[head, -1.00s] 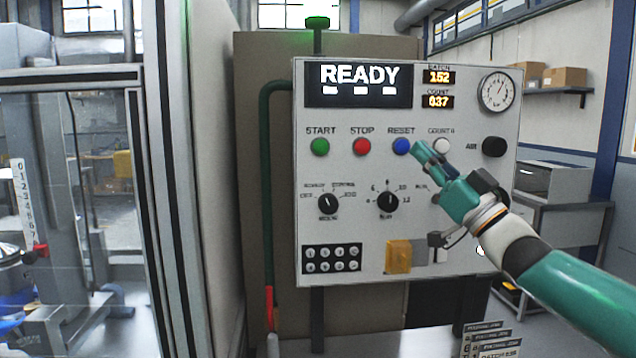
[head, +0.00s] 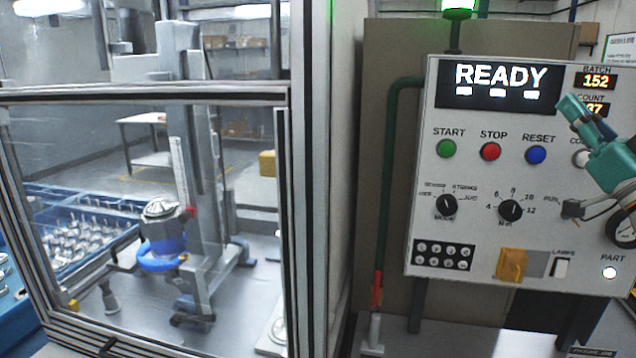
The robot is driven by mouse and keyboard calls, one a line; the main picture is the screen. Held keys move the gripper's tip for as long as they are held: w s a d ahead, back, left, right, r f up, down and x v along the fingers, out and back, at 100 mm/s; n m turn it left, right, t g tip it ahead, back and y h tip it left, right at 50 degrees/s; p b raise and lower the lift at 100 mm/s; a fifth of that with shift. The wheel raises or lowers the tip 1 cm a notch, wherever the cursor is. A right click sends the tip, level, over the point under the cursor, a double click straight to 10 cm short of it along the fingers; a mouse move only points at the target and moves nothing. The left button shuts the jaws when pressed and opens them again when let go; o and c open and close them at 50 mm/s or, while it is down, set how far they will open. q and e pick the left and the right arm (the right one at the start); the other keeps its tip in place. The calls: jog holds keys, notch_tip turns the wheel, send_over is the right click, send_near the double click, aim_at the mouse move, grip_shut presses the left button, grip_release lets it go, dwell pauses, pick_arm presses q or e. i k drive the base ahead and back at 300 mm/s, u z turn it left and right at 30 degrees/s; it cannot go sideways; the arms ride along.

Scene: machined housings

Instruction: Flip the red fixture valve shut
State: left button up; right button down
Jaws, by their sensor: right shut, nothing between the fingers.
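The red fixture valve (head: 377,291) shows as a narrow red lever low on the green pipe (head: 386,190), left of the control panel. The lever stands about upright, in line with the pipe. My right gripper (head: 572,110) is at the right edge, in front of the panel's upper right part. It is shut and empty, well above and to the right of the valve. My left gripper is not in view.
The control panel (head: 480,115) reads READY and carries buttons and dials. A glass-fronted enclosure (head: 310,200) with a press and a blue tray (head: 100,205) of parts fills the left. A grey bench surface lies below the valve.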

aim_at(378, 273)
jog(key=k, duration=0.95)
